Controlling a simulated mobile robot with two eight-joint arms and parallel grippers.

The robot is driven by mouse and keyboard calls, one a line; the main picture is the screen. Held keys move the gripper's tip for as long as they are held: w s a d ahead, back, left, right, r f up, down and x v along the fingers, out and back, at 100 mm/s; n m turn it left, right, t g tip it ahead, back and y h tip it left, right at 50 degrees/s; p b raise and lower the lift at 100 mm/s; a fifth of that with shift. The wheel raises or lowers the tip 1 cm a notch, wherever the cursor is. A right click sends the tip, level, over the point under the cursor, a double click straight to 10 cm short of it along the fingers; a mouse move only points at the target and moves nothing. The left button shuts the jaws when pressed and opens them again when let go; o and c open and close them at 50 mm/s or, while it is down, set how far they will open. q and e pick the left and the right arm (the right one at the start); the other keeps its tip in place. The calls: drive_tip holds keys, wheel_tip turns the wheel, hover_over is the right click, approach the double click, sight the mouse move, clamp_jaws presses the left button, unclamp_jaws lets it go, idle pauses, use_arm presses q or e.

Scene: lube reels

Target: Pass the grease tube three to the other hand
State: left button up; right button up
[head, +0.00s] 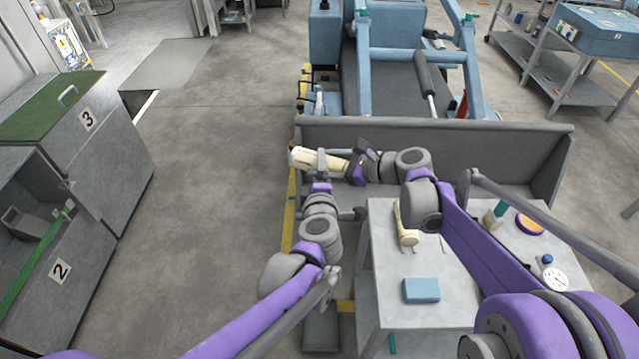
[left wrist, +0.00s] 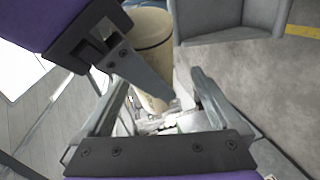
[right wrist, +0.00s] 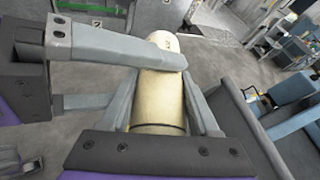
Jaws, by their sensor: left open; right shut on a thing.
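The cream grease tube (head: 303,157) is held sideways in the air in the head view, its free end pointing left. My right gripper (head: 351,165) is shut on its right part. My left gripper (head: 322,164) reaches up from below with its open fingers around the tube's middle. In the right wrist view the tube (right wrist: 163,85) lies between my right fingers, and the left fingers (right wrist: 115,48) cross from the left. In the left wrist view the tube (left wrist: 148,40) shows beyond the open left fingers, partly hidden by a right finger. I cannot tell whether the left fingers touch it.
A grey cart (head: 385,292) stands below my right arm, with a cream item (head: 405,225), a blue box (head: 421,290) and small containers on it. A grey bucket-like trough (head: 440,140) is behind the grippers. Numbered cabinets (head: 125,165) stand left. The floor between is clear.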

use_arm(q)
drive_tip(key=shift+x, duration=1.05)
drive_tip(key=c, duration=1.3)
drive_tip(key=shift+f, duration=0.1)
drive_tip(key=shift+o, duration=0.2)
drive_tip(key=shift+a, duration=0.1)
drive_tip(key=o, duration=1)
drive_tip(key=shift+c, duration=0.2)
drive_tip(key=o, duration=0.3)
drive_tip(key=shift+s, duration=0.1)
